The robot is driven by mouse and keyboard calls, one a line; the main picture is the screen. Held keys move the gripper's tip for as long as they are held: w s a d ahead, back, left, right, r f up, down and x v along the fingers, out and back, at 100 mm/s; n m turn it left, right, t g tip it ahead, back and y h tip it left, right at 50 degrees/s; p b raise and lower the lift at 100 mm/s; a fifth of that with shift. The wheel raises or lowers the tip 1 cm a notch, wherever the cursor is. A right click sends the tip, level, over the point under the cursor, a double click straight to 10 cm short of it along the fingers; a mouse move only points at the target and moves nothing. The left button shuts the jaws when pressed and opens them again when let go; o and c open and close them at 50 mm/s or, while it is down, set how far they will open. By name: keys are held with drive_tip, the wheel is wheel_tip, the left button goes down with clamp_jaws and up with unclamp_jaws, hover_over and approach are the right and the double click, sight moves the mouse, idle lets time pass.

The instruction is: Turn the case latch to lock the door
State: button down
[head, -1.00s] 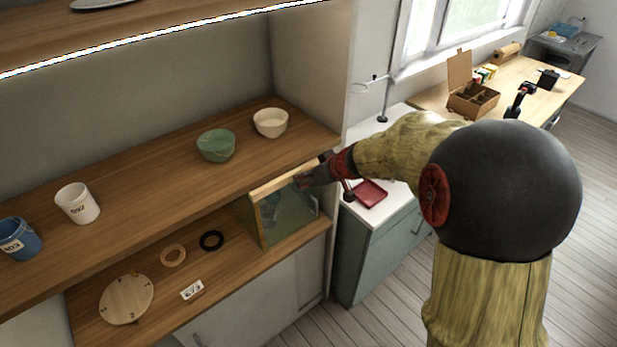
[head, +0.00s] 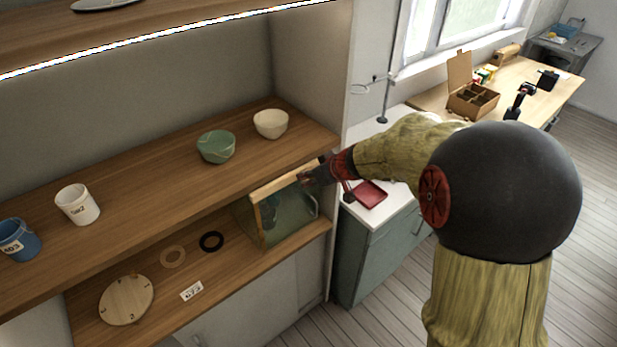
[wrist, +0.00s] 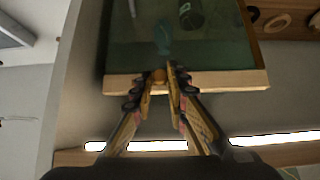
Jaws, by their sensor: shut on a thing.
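The case (head: 285,220) stands at the right end of the lower shelf, with a glass door and a pale wooden top rail (wrist: 110,84). The glass door (wrist: 215,45) appears closed in the wrist view, with dim shapes behind it. A small round tan latch (wrist: 159,75) sits at the middle of the rail. My gripper (wrist: 162,72) is shut on the latch, one finger on each side. In the head view my gripper (head: 308,178) is at the case's top front edge, and the latch is hidden there. The latch's turn angle is not clear.
A green bowl (head: 216,147) and a cream bowl (head: 270,124) stand on the shelf above. A black ring (head: 211,241), a tan ring (head: 173,257) and a wooden disc (head: 126,300) lie left of the case. A red tray (head: 369,194) is on the counter at right.

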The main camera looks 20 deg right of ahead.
drive_tip(key=shift+d+b, duration=0.1)
drive_tip(key=shift+b, duration=0.25)
drive_tip(key=shift+w+d+f+m+y+b, duration=0.1)
drive_tip(key=shift+d+f+m+y+b, duration=0.2)
drive_tip(key=shift+m+y+b, duration=1.1)
drive_tip(key=shift+w+d+f+m+y+b, duration=0.1)
drive_tip(key=shift+d+f+m+y+b, duration=0.25)
drive_tip(key=shift+m+y, duration=1.95)
drive_tip(key=shift+w+d+f+m+y+b, duration=0.2)
drive_tip(key=shift+m+y+b, duration=0.65)
drive_tip(key=shift+y, duration=2.05)
drive_tip(key=shift+s+t, duration=0.1)
drive_tip(key=shift+t, duration=0.2)
drive_tip(key=c, duration=1.7)
unclamp_jaws()
drive_tip(key=shift+f, duration=0.1)
drive_tip(key=shift+c, duration=0.2)
drive_tip(key=shift+s+d, duration=0.1)
